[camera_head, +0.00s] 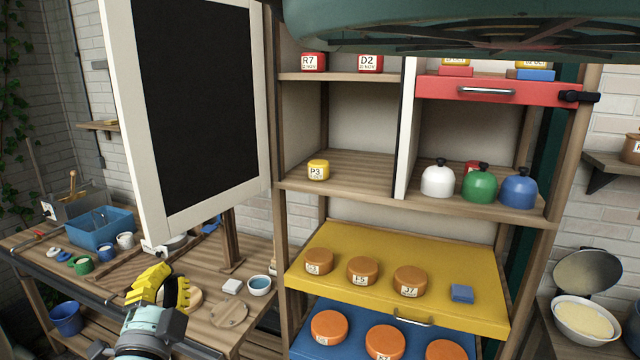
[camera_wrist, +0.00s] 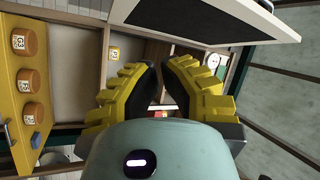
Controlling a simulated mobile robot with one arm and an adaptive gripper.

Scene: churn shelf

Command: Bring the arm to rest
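My gripper (camera_head: 172,287) has yellow fingers with dark inner pads. In the head view it hangs over the wooden table (camera_head: 215,335) at the lower left, in front of the blackboard. In the wrist view my gripper (camera_wrist: 160,80) shows a gap between its two fingers, and I see nothing held in it. A small red and white patch shows between the fingers, too small to identify.
A framed blackboard (camera_head: 198,100) stands behind my gripper. To its right is a shelf with a yellow drawer (camera_head: 375,235) and a blue drawer (camera_head: 300,343), both pulled out and holding orange rounds.

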